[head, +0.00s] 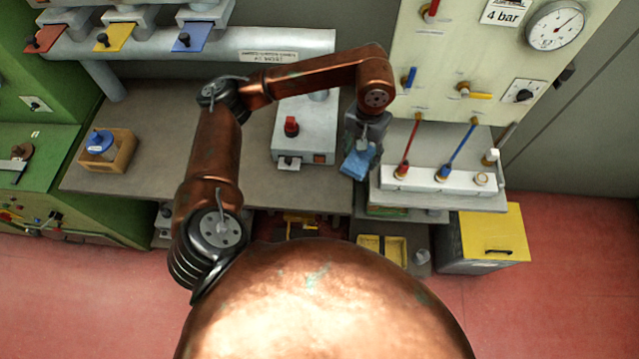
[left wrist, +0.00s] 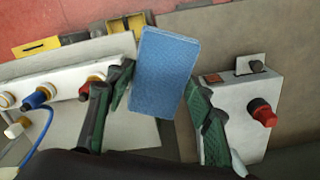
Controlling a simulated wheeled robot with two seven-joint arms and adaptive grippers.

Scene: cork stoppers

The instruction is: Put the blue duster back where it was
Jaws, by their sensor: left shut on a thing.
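The blue duster (head: 357,164) hangs below my left gripper (head: 366,138), over the gap between the bench and the white holder (head: 430,178). In the left wrist view the duster (left wrist: 164,70) is a flat, textured blue block between the two green-padded fingers of my left gripper (left wrist: 158,82), which is shut on it. My right gripper is not in view.
A grey control box (head: 305,130) with a red knob stands left of the duster. A panel with gauge and valves (head: 490,60) rises behind the holder. Bare bench (head: 150,185) lies between.

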